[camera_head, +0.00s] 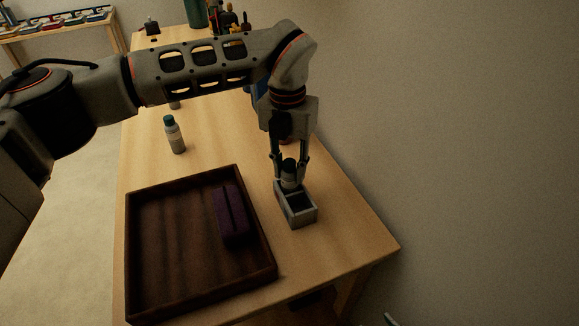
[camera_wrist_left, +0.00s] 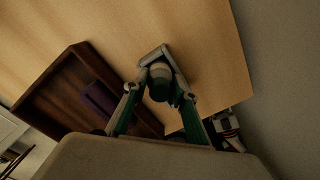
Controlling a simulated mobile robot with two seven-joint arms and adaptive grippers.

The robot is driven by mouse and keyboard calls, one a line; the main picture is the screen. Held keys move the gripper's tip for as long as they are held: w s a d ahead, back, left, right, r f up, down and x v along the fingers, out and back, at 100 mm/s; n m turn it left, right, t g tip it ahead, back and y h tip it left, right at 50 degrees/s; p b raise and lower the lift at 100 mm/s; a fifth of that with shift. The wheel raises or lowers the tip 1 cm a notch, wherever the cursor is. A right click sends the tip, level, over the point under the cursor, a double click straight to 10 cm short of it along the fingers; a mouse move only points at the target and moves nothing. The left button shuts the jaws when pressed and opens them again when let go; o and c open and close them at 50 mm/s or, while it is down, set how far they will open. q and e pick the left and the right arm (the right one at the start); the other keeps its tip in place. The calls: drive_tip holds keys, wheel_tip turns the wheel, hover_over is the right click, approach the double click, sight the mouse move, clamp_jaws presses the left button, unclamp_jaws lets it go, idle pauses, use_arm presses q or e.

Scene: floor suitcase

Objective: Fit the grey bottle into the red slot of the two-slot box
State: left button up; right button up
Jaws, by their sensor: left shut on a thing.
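My left gripper (camera_head: 290,172) is shut on a grey bottle (camera_head: 289,181) with a dark cap, and the bottle stands roughly upright. The small grey two-slot box (camera_head: 303,219) sits on the table below. The bottle's lower end is at the box's back slot, hidden by the box wall; I cannot tell how deep it sits. The front slot looks dark and empty. No red marking can be made out. In the left wrist view the bottle (camera_wrist_left: 160,82) is between the fingers, with the box rim (camera_wrist_left: 152,53) around its far end.
A dark wooden tray (camera_head: 146,261) holding a purple slotted block (camera_head: 234,215) lies left of the box. Another bottle with a teal cap (camera_head: 174,135) stands behind the tray. Several items stand at the table's far end. The table's right edge is bare.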

use_arm(q)
drive_tip(key=shift+c, duration=0.2)
use_arm(e)
drive_tip(key=shift+w+r, duration=0.15)
drive_tip(key=shift+r, duration=0.1)
use_arm(q)
drive_tip(key=o, duration=1.2)
drive_tip(key=shift+c, duration=0.2)
drive_tip(key=shift+r, duration=0.4)
wheel_tip(320, 180, up, 11)
drive_tip(key=p, duration=0.2)
drive_tip(key=shift+r, duration=0.2)
use_arm(e)
drive_tip(key=shift+s+d, duration=0.1)
drive_tip(key=shift+s, duration=0.3)
use_arm(q)
drive_tip(key=shift+a+f, duration=0.1)
